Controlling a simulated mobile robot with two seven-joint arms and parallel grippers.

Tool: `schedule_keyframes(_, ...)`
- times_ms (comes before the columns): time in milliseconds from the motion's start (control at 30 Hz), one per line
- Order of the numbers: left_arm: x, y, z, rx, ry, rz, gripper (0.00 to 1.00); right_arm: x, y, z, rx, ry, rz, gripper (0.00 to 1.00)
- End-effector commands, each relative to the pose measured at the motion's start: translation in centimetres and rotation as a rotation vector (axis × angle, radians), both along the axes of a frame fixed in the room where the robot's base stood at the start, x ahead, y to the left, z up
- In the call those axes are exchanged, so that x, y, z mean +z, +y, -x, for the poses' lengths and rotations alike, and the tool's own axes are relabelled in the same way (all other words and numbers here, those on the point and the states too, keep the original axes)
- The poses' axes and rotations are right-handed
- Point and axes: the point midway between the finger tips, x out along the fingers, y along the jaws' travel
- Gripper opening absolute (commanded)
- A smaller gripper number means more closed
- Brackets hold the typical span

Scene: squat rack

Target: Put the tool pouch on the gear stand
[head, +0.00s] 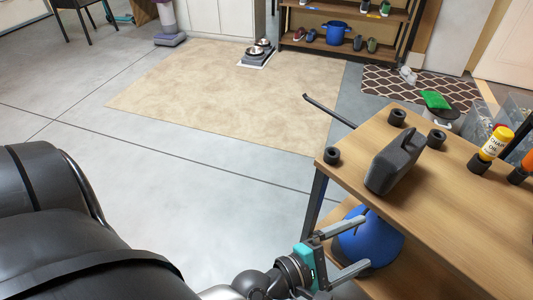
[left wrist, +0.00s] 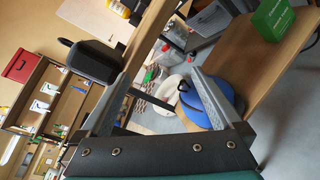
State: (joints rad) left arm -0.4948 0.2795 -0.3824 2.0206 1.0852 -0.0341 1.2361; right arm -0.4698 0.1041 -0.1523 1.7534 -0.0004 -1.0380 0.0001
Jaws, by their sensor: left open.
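A dark grey case with a handle-like top (head: 393,160) stands on a wooden two-level stand (head: 465,205); it also shows in the left wrist view (left wrist: 92,60). I cannot tell for sure whether this case is the tool pouch, or whether the wooden stand is the gear stand. A rounded blue object (head: 375,243) sits on the lower shelf, and shows in the left wrist view (left wrist: 207,106). My left gripper (head: 364,241) is open and empty beside the stand's near left end. In the head view its fingers overlap the blue object. My right gripper is out of view.
Black rings (head: 332,156) and a yellow-capped bottle (head: 496,143) are on the top board. A thin dark bar (head: 330,111) sticks out past its far left edge. A green box (left wrist: 272,18) shows in the left wrist view. Open floor (head: 200,175) lies to the left.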

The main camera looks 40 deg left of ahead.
Motion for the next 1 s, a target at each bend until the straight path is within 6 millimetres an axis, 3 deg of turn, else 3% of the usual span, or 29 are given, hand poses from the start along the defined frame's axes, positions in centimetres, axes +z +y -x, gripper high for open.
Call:
schedule_keyframes(167,-8.3,-0.1,2.0,-0.309,-0.086,-0.72,0.99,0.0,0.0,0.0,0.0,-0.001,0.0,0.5)
schedule_keyframes(300,-15.4,2.9,4.9,-0.632,-0.09,-1.224,0.99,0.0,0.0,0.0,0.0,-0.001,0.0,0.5)
schedule_keyframes(433,-20.2,7.0,8.1,-0.954,-0.054,-1.556,0.99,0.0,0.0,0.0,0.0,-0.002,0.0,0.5)
schedule_keyframes(533,-22.3,9.7,10.2,-1.162,-0.02,-1.703,0.99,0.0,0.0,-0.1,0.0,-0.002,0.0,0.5)
schedule_keyframes(667,-23.4,11.9,11.8,-1.322,0.011,-1.788,0.99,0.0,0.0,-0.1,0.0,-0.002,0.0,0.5)
schedule_keyframes(1000,-23.6,12.4,12.2,-1.365,0.016,-1.807,0.99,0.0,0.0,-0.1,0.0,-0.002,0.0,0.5)
